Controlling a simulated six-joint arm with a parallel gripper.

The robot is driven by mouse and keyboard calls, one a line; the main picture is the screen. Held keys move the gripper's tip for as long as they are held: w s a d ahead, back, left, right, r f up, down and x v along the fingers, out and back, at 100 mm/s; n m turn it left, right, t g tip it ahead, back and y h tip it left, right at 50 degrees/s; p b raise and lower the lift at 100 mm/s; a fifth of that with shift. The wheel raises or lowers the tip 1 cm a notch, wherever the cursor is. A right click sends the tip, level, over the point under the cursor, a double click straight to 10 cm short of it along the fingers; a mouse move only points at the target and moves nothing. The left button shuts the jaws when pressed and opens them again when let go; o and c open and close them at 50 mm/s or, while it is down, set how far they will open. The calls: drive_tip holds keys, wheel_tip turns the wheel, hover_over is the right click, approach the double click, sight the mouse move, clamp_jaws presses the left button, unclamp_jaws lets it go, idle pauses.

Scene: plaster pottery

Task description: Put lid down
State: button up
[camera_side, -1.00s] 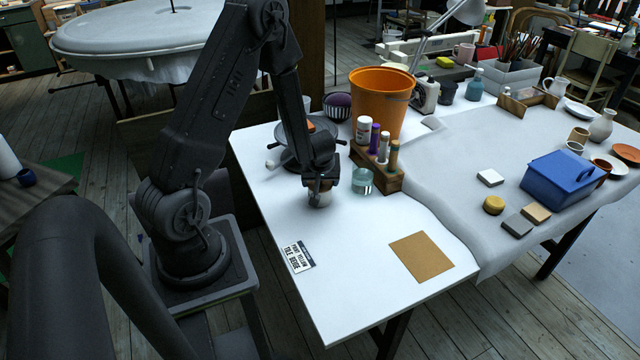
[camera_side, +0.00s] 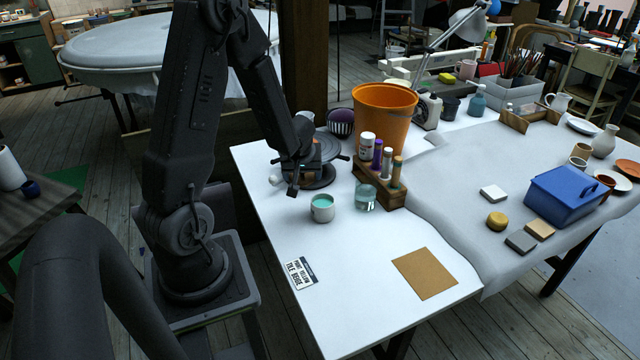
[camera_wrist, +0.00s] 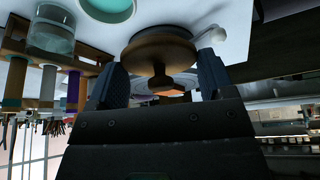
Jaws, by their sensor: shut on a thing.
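A brown round lid with a knob (camera_wrist: 160,50) sits between the two fingers of my gripper (camera_wrist: 160,76) in the wrist view, and my gripper is shut on it. A small pale jar (camera_side: 321,212) with teal contents stands uncovered on the white table, nearer the camera than my gripper. The jar's teal opening (camera_wrist: 108,6) shows at the top of the wrist view.
A glass of clear liquid (camera_side: 366,199) stands right of the jar. A wooden rack (camera_side: 385,190) of bottles and a tall orange bucket (camera_side: 382,115) are behind it. A label card (camera_side: 301,273) and a brown square (camera_side: 424,273) lie flat in front; the white table between them is clear.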

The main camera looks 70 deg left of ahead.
drive_tip(key=s+a+r, duration=0.3)
drive_tip(key=s+r, duration=0.1)
drive_tip(key=s, duration=0.2)
drive_tip(key=s+f+n+g, duration=0.35)
drive_tip(key=s+n, duration=0.25)
drive_tip(key=n, duration=0.4)
drive_tip(key=n+g+h, duration=0.2)
drive_tip(key=n+g, duration=0.1)
drive_tip(key=n, duration=0.5)
hover_over(284, 228)
drive_tip(key=w, duration=0.1)
drive_tip(key=f, duration=0.8)
drive_tip(key=shift+w+d+f, duration=0.15)
drive_tip(key=shift+d+f, duration=0.1)
drive_tip(key=shift+d, duration=0.05)
drive_tip(key=shift+f, duration=2.05)
drive_tip(key=shift+f, duration=0.15)
drive_tip(key=o, duration=0.9)
